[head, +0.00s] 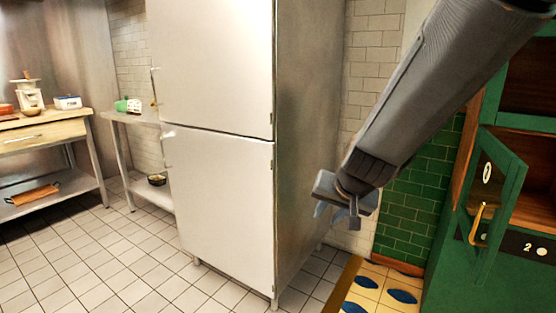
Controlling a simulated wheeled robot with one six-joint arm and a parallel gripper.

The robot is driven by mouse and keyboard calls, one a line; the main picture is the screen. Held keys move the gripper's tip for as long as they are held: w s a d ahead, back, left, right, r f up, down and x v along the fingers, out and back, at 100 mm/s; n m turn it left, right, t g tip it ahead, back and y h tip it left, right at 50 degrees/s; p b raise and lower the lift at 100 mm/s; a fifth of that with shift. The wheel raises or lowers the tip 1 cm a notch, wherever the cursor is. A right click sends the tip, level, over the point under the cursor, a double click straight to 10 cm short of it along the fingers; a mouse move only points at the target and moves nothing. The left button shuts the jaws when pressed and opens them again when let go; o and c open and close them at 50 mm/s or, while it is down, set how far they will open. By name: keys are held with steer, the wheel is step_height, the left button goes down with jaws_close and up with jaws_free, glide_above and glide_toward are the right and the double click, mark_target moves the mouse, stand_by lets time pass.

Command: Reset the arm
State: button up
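My arm comes in from the upper right, and my gripper (335,212) hangs at its end, pointing down. It is in front of the tiled wall, just right of the tall metal fridge. I see no object held in it. The fingers are small and seen at an angle, so I cannot tell whether they are open or shut.
The fridge (220,200) has two closed doors. On the right, a green cabinet (440,270) has a glazed door (492,200) standing open near my arm. Steel tables (90,185) stand at the left. The tiled floor (110,265) at front left is clear.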

steer(key=s+d+f+n+g, duration=0.1)
steer(key=s+n+g, duration=0.15)
steer(key=s, duration=0.85)
steer(key=s+d+f+n+g, duration=0.15)
steer(key=s+g, duration=0.25)
steer(key=s, duration=0.7)
steer(key=s+d+r+h+p, duration=0.1)
steer(key=d+r+p, duration=0.3)
steer(key=p, duration=0.8)
step_height(320, 180, up, 2)
steer(key=shift+s+d+r+m+g, duration=0.15)
steer(key=shift+s+m+g, duration=0.2)
steer(key=shift+s, duration=0.4)
